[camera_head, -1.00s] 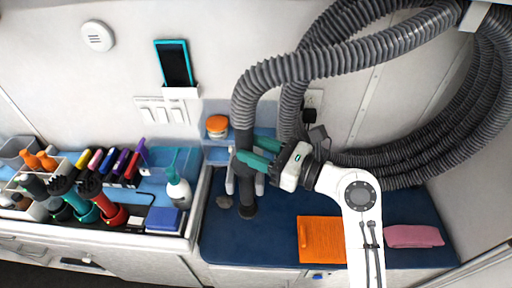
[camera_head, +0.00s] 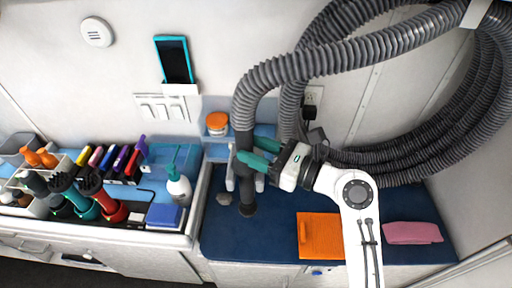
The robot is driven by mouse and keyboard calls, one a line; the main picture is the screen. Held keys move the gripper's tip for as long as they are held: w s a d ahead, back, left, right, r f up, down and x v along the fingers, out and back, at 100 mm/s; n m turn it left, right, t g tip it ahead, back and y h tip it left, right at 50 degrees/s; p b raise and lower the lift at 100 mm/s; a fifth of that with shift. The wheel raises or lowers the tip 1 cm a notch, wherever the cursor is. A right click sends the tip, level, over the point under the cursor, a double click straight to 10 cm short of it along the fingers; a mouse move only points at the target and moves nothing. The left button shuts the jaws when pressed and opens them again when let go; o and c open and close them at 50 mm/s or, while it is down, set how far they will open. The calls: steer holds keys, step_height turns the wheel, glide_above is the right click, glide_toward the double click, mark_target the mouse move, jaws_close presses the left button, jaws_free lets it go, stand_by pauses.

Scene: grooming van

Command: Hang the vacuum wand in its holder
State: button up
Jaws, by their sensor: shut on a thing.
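The vacuum wand (camera_head: 246,187) is a dark upright tube joined at its top to a thick grey ribbed hose (camera_head: 300,68). My gripper (camera_head: 251,152), with green fingers, is shut on the upper part of the wand from the right. A light grey holder (camera_head: 231,178) with prongs shows at the wand's left side, against the wall behind the blue counter. The wand stands at the holder, close to its prongs; I cannot tell whether it is seated in it. The wand's lower end is just above or on the blue counter (camera_head: 280,222).
An orange folded cloth (camera_head: 318,236) and a pink cloth (camera_head: 412,232) lie on the counter. An orange-lidded jar (camera_head: 217,123) stands on a small shelf. A spray bottle (camera_head: 178,186) and several grooming tools stand left. Hose loops fill the upper right.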

steer(key=shift+r, duration=0.1)
steer(key=o, duration=1.8)
steer(key=shift+p+v, duration=0.5)
steer(key=shift+v, duration=4.5)
